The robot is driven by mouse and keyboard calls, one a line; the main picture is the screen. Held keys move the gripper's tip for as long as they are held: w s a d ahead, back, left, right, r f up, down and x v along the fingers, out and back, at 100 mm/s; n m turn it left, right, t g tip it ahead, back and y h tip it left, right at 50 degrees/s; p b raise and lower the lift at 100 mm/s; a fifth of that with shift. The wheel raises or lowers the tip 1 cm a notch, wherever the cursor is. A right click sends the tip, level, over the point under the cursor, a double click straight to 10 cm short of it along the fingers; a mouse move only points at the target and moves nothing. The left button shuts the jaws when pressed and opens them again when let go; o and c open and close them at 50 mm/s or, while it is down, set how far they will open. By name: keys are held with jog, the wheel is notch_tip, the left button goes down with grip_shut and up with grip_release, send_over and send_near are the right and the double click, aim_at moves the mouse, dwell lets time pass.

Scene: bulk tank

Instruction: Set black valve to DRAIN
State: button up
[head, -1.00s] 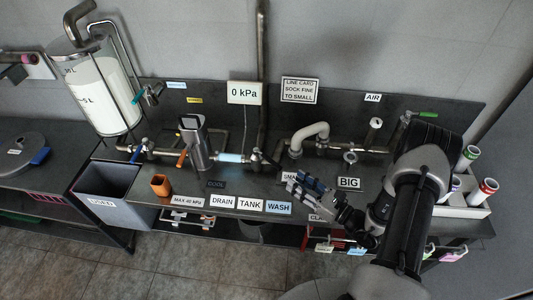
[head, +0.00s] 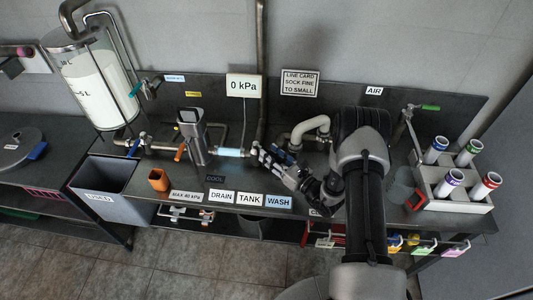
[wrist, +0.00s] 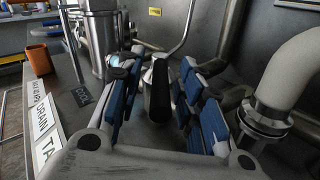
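The black valve handle (wrist: 158,92) shows in the wrist view as a dark bar between my gripper's blue-padded fingers. My gripper (wrist: 163,72) is open, with one finger on each side of the handle and gaps visible. In the head view my gripper (head: 266,155) is at the pipe right of the clear blue tube, and it largely hides the valve. The DRAIN label (head: 222,196), TANK label (head: 249,199) and WASH label (head: 279,202) stand left to right along the bench's front edge.
A steel filter housing (head: 192,140) and an orange cup (head: 158,180) are left of my gripper. A thick bent pipe (wrist: 290,75) stands close on the right in the wrist view. The gauge sign (head: 244,86) reads 0 kPa. A rack (head: 455,200) of tubes is at the right.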

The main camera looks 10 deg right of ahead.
jog(key=shift+x, duration=1.3)
jog(key=shift+c, duration=0.4)
grip_shut()
